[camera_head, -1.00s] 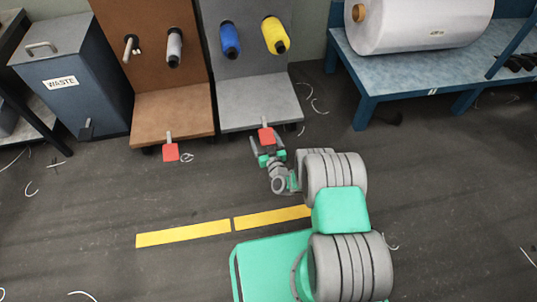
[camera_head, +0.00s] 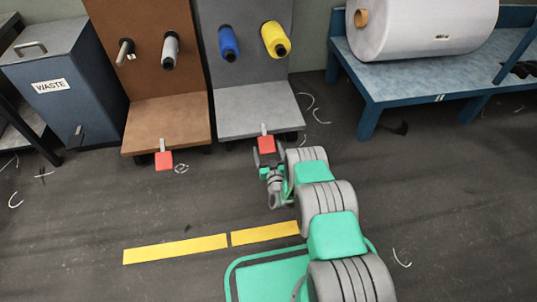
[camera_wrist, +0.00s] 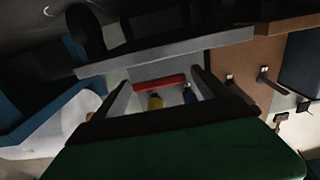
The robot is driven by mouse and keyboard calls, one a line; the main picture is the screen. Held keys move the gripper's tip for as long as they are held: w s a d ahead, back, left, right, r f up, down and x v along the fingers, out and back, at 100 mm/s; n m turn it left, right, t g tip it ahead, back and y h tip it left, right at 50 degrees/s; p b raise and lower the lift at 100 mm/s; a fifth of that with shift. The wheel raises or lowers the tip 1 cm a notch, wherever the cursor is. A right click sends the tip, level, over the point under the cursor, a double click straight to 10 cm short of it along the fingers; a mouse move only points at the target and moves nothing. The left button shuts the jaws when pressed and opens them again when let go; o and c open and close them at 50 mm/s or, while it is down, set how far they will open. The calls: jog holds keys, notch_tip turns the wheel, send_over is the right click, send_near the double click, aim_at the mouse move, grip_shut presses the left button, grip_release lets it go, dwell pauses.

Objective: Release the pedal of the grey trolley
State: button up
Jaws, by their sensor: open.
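The grey trolley (camera_head: 258,108) stands at the back, with a blue spool (camera_head: 229,43) and a yellow spool (camera_head: 275,39) on its upright panel. Its red pedal (camera_head: 266,145) sticks out at the front on a short lever. My gripper (camera_head: 267,159) is open and low at the front of this pedal. In the wrist view, the red pedal (camera_wrist: 160,82) shows as a bar between the two dark fingers of my gripper (camera_wrist: 160,88). The grey trolley's base edge (camera_wrist: 165,52) lies beyond it. Whether the fingers touch the pedal cannot be told.
A brown trolley (camera_head: 167,118) with its own red pedal (camera_head: 164,161) stands just left. A blue waste bin (camera_head: 62,90) is farther left. A blue table (camera_head: 430,75) with a large white roll (camera_head: 425,28) is at the right. Floor with yellow strips (camera_head: 175,249) is open in front.

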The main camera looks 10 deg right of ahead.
grip_shut()
dwell(1.0)
